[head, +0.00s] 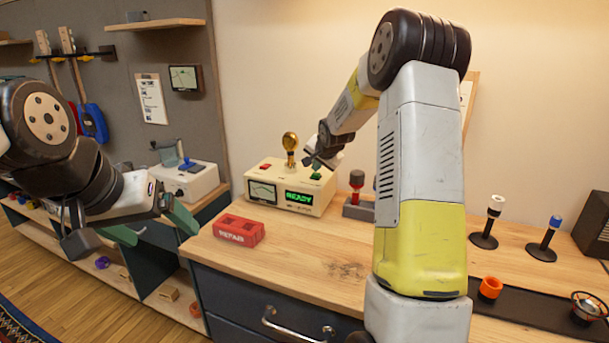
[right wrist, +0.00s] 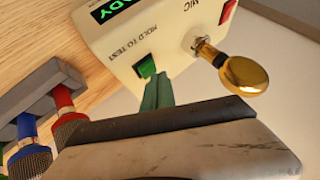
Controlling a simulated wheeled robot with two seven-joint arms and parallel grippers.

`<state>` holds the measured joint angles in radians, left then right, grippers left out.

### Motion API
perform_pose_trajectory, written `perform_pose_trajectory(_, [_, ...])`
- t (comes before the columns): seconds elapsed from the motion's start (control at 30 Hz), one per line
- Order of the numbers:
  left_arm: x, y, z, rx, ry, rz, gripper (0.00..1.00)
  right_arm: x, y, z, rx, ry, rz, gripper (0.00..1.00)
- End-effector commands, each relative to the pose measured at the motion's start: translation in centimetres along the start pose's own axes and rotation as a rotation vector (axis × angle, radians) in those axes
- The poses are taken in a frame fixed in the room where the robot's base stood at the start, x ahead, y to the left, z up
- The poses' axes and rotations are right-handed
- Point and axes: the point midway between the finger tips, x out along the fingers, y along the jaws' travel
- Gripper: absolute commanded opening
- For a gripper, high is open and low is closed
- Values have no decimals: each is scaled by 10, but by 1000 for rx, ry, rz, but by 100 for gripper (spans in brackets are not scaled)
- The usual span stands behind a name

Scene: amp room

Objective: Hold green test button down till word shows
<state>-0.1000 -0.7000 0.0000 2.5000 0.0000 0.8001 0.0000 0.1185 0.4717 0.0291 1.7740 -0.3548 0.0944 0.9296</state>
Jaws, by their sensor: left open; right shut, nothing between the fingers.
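A cream test box (head: 284,204) stands on the wooden bench, with a dial and a lit display (head: 299,198) that reads READY in green. A green button (right wrist: 146,67) sits on its top beside the words HOLD TO TEST. My right gripper (right wrist: 157,88) is shut and empty, its green fingertips at the button's near edge and seemingly touching it. How far the button is pressed I cannot tell. In the head view the right gripper (head: 317,165) is over the box's right side and partly hides the button. My left gripper (head: 150,228) is open and empty, left of the bench.
A gold knob-like microphone (head: 290,145) and a red button (head: 265,167) are also on the box. A red case (head: 238,231) lies in front. A grey holder with coloured handles (head: 358,205) stands to the right. The bench front is mostly clear.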

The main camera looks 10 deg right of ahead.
Motion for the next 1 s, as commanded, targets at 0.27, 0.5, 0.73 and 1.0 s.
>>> perform_pose_trajectory(0.27, [0,0,0,0,0,0,87,1,1,1,0,0,0,0])
perform_pose_trajectory(0.5, [0,0,0,0,0,0,87,3,2,2,0,0,0,0])
perform_pose_trajectory(0.73, [0,0,0,0,0,0,87,5,4,4,1,0,1,0])
perform_pose_trajectory(1.0, [0,0,0,0,0,0,87,7,6,5,1,0,1,0])
